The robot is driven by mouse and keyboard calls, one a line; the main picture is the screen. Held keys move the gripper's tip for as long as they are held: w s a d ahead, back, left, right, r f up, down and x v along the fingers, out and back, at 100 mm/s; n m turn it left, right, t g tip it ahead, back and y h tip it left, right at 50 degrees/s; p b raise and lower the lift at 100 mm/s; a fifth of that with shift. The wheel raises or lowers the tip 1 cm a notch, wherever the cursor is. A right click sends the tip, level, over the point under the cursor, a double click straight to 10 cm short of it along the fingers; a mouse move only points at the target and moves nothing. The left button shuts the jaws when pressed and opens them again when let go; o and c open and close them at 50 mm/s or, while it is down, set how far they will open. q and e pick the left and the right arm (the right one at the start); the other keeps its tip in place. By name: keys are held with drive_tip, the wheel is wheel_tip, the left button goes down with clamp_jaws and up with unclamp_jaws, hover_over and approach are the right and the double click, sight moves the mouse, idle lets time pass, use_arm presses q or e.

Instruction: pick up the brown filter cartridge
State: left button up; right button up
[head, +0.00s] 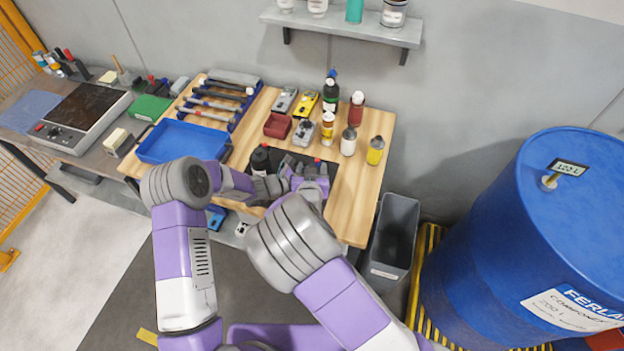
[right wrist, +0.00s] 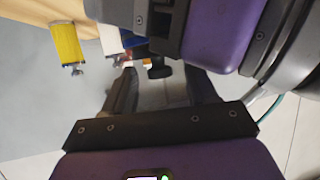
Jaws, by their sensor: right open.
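I cannot make out the brown filter cartridge for certain in either view; it may be hidden behind my arms. My right gripper (head: 308,172) is over the dark mat (head: 326,168) on the wooden bench, partly hidden by its own wrist. In the right wrist view my right gripper (right wrist: 162,88) has its two dark fingers apart, with a small black knobbed part showing between or behind them.
A grey bin (head: 394,232) and a blue drum (head: 490,220) stand to the right.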

clamp_jaws()
idle(0.3)
wheel_tip(320, 180, up, 10)
idle(0.7)
drive_tip(key=shift+r, duration=0.1)
use_arm(q)
drive_tip(key=o, duration=1.2)
